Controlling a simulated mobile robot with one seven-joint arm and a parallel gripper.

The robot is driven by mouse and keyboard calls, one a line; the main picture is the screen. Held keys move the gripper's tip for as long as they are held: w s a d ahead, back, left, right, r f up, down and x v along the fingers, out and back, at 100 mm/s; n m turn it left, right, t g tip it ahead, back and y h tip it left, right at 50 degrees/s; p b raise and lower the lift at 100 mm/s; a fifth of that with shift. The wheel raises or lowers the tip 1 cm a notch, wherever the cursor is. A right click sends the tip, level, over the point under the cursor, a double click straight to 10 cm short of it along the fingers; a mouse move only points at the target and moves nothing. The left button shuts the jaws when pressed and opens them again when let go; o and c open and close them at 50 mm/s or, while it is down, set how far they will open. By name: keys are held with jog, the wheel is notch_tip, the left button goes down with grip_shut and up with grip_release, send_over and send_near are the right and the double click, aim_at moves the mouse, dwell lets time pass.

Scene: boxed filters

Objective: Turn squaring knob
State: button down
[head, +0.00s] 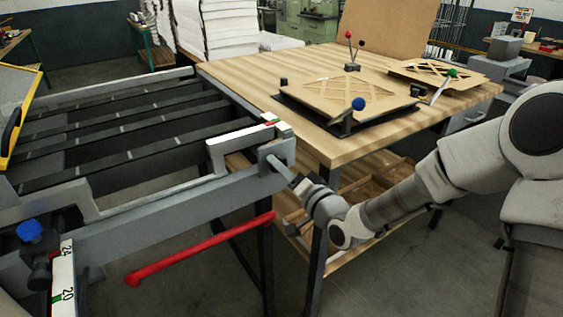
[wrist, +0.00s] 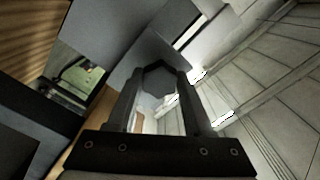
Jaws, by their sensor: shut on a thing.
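My gripper (head: 285,172) reaches from the right to the end of the grey machine frame, beside the front corner of the wooden table. In the wrist view my gripper (wrist: 160,82) has its two fingers on either side of a dark, faceted knob (wrist: 160,76), shut on it. The knob stands at the end of a grey block of the frame. In the head view the knob is too small and too much covered by the gripper to make out. I cannot tell its turn angle.
The slatted grey machine bed (head: 120,125) fills the left. A red bar (head: 200,250) runs below its rail. A blue knob (head: 29,230) and numbered scale (head: 63,282) are at lower left. The wooden table (head: 345,150) carries cardboard-framed filters and ball-topped levers.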

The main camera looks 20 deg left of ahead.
jog(key=shift+r+m+p, duration=0.1)
jog(key=shift+m+p, duration=1.6)
jog(key=shift+m, duration=1.8)
jog(key=shift+c, duration=1.5)
grip_release()
